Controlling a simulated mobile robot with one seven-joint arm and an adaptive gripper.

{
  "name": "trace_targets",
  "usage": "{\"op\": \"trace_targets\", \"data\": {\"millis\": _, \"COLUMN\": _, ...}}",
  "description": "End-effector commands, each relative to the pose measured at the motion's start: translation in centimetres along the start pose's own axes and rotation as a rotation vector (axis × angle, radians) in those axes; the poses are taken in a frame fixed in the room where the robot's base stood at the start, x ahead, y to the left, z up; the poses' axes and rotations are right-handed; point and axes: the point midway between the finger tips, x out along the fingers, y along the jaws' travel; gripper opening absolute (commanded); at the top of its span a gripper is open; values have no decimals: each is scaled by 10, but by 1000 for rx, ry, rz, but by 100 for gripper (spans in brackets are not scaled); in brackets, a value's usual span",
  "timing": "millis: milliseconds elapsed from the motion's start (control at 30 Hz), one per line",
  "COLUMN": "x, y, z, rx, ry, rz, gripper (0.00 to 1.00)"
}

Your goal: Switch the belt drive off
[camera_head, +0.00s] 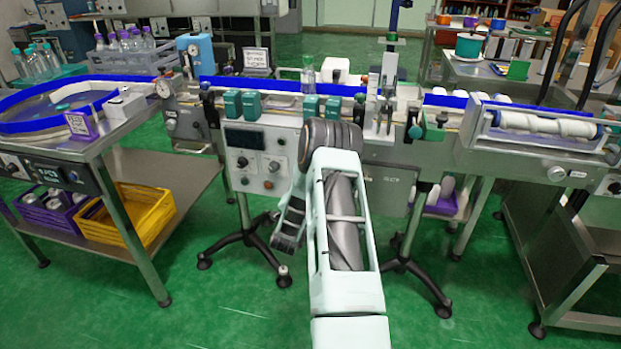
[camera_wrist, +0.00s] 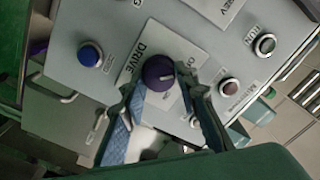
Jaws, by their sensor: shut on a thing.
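The belt drive knob (camera_wrist: 158,70) is a round, dark purple-black knob on a grey panel, beside a white plate lettered DRIVE. A pale pointer mark shows on its face, towards the right of the wrist picture. My gripper (camera_wrist: 157,79) has one finger on each side of the knob and is shut on it. The fingers cover part of the plate, and its other lettering is too small to read surely. In the head view, my arm stands in front of the conveyor's control box (camera_head: 258,139), and the fingertips cannot be made out.
Around the knob are a blue button (camera_wrist: 90,54), a dark button with a pale ring (camera_wrist: 265,44) and a reddish button (camera_wrist: 229,88). The conveyor (camera_head: 440,146) runs behind the box. A table with a yellow crate (camera_head: 150,210) stands left. Green floor (camera_head: 200,315) is open in front.

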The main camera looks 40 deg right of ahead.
Motion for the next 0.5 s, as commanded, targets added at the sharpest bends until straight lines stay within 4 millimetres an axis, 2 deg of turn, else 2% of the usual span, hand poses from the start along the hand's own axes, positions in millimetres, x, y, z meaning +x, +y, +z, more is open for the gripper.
{"op": "trace_targets", "data": {"millis": 233, "x": 0, "y": -1, "z": -1, "rx": -2, "ry": 2, "rz": -1, "gripper": 4}}
{"op": "trace_targets", "data": {"millis": 267, "x": 0, "y": -1, "z": -1, "rx": -2, "ry": 2, "rz": -1, "gripper": 29}}
{"op": "trace_targets", "data": {"millis": 400, "x": 0, "y": 0, "z": -1, "rx": -1, "ry": 1, "rz": -1, "gripper": 44}}
{"op": "trace_targets", "data": {"millis": 500, "x": 0, "y": 0, "z": 0, "rx": -1, "ry": 1, "rz": -1, "gripper": 46}}
